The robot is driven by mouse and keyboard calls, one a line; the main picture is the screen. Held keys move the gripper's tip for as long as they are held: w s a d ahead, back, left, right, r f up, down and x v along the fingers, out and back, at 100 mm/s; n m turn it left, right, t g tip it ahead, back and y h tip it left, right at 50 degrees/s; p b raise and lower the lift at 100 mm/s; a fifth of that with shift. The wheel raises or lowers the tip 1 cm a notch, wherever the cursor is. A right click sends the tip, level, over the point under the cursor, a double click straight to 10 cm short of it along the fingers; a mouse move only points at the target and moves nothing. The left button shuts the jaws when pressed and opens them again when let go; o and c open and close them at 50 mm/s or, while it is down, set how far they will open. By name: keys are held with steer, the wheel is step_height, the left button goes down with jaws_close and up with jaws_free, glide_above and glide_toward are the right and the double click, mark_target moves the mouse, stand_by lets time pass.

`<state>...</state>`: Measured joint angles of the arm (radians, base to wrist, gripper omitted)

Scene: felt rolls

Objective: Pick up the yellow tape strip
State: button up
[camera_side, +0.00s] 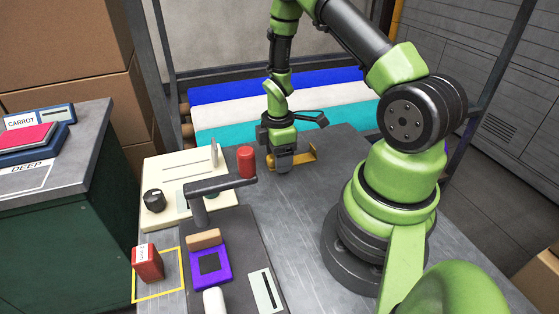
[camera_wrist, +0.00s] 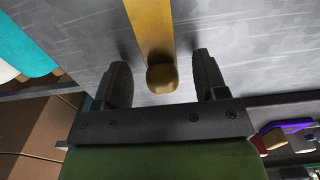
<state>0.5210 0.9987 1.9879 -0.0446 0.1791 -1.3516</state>
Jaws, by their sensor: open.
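The yellow tape strip (camera_wrist: 152,32) runs down from the top of the wrist view. It ends in a rounded, darker yellow end (camera_wrist: 161,77) between my two fingers. My gripper (camera_wrist: 162,75) is open, with a finger on each side of the strip and a visible gap on both sides. In the side view my gripper (camera_side: 282,165) points down close to the grey table. The yellow strip (camera_side: 305,156) sticks out to its right there, and its other part is hidden behind the gripper.
A red cylinder (camera_side: 246,161) stands just left of my gripper. A grey post with a horizontal arm (camera_side: 220,186) stands in front of it. A cream board (camera_side: 170,172) with a black knob lies further left. Blue, white and teal felt rolls (camera_side: 340,118) lie behind. Bare table (camera_side: 300,215) lies in front.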

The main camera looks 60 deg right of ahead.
steer(key=shift+f, duration=0.35)
steer(key=c, duration=1.2)
steer(key=shift+r, duration=0.1)
step_height(320, 180, up, 10)
steer(key=shift+f, duration=0.1)
